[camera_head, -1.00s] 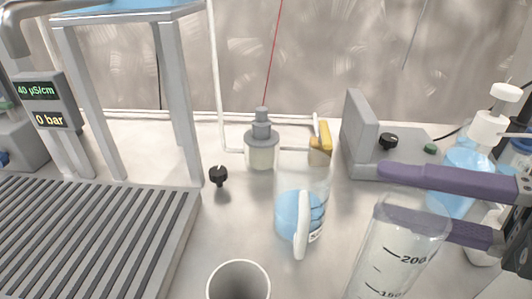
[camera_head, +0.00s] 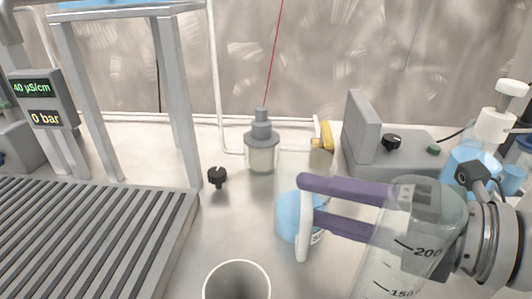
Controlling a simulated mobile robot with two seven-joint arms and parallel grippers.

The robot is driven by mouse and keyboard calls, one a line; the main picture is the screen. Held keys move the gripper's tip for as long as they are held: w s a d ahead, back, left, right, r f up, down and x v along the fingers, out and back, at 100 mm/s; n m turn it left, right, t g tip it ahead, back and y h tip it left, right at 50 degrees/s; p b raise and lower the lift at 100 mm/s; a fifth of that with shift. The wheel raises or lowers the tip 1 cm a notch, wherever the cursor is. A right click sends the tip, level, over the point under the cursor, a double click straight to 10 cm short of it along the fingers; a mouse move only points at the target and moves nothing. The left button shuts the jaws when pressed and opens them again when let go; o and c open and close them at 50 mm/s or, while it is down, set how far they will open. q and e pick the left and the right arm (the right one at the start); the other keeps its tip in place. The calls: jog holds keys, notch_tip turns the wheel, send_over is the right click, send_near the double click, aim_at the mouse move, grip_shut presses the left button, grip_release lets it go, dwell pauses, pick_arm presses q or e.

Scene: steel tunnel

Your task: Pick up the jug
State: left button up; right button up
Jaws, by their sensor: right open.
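The jug (camera_head: 287,222) is clear, holds blue liquid and has a white upright handle (camera_head: 303,240) facing me. It stands upright on the steel bench in the middle of the head view. My right gripper (camera_head: 309,199) reaches in from the right, with two purple fingers apart, one above the other. Its fingertips overlap the jug's right side and the top of the handle. The upper finger hides part of the jug. I cannot tell whether the fingers touch it. My left gripper is not in view.
A clear graduated cylinder (camera_head: 385,270) stands at the front right, overlapping my right gripper. A grey cup (camera_head: 237,283) is at the front. A capped bottle (camera_head: 262,152) and a yellow-topped item (camera_head: 322,137) stand behind the jug. A grey slatted tray (camera_head: 90,240) lies left.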

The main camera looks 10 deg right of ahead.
grip_shut()
dwell(0.3)
dwell(0.4)
